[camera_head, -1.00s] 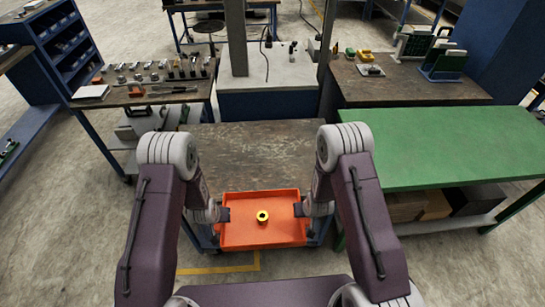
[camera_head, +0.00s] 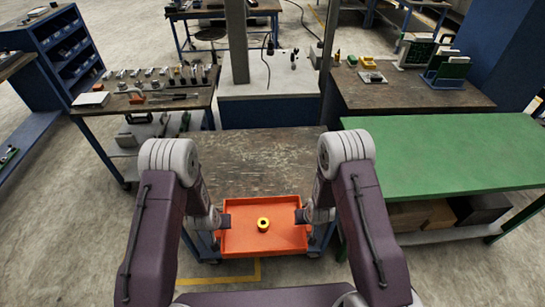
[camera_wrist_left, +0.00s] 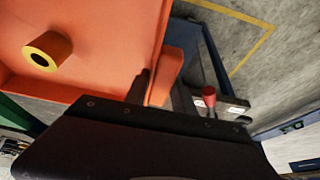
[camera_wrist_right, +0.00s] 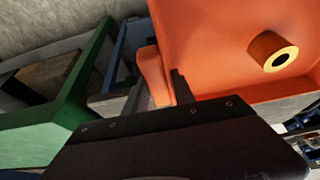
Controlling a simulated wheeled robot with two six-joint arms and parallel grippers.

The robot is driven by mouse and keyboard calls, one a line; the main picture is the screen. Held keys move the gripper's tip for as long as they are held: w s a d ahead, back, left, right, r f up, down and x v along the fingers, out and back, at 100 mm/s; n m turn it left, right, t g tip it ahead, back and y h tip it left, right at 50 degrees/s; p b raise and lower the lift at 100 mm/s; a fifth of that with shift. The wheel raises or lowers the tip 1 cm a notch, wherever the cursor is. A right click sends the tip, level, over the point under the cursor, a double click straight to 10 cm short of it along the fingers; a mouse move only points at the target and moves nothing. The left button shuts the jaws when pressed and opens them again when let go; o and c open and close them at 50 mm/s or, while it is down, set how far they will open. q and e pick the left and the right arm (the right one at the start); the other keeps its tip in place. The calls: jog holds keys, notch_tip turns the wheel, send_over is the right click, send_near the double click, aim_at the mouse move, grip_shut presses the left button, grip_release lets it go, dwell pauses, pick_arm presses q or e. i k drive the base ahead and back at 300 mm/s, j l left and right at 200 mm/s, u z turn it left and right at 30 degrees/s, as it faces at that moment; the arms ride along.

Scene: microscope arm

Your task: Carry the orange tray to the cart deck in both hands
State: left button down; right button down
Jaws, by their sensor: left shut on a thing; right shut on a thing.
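The orange tray (camera_head: 285,238) is level in the head view, at the near end of the cart deck (camera_head: 255,160), a worn dark top on a blue frame. A short yellow-and-orange cylinder (camera_head: 263,224) with a dark hole stands in the tray. My left gripper (camera_head: 222,220) is shut on the tray's left side, and my right gripper (camera_head: 303,216) on its right side. Orange grip tabs show at the fingers in the left wrist view (camera_wrist_left: 172,72) and right wrist view (camera_wrist_right: 155,75). I cannot tell whether the tray touches the deck.
The deck beyond the tray is bare. A green-topped table (camera_head: 440,155) stands close on the right. A bench with several tools (camera_head: 150,92) is at the left, and a brown bench (camera_head: 400,92) is behind right. A grey post (camera_head: 237,45) rises behind the cart.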

aim_at(261, 176)
jog(key=i, duration=0.9)
